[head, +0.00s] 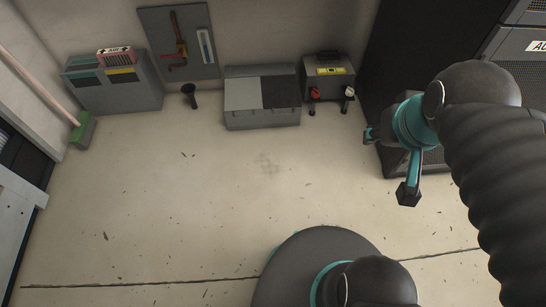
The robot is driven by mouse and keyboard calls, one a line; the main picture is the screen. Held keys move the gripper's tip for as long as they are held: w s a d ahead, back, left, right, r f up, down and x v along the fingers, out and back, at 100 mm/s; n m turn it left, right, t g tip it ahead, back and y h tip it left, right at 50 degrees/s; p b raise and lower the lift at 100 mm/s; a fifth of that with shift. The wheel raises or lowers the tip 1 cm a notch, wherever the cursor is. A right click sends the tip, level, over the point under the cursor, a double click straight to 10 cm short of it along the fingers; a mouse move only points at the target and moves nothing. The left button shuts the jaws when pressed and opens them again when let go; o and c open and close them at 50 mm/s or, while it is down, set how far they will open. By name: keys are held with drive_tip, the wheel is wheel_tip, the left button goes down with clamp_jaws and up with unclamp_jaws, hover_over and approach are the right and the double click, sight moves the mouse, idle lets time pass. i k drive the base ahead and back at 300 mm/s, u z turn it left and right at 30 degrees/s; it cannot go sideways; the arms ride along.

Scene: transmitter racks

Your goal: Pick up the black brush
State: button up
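A small black object (190,95) with a wide round top and a narrower lower part is on the floor at the back left, between the grey bin unit and the grey chest. It may be the black brush, but it is too small to be sure. My gripper (388,164) is at the right, in front of a dark rack, far from that object. Its two fingers are spread wide, and nothing shows between them.
A grey bin unit (140,97), a grey chest (262,118) and a toolbox stand (328,84) line the back wall. A tool board (150,30) is above. A green-headed broom (83,131) leans at the left. The middle floor is clear.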

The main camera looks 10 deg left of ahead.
sight(330, 56)
drive_tip(key=u, duration=1.95)
drive_tip(key=i, duration=1.65)
drive_tip(key=z, duration=2.8)
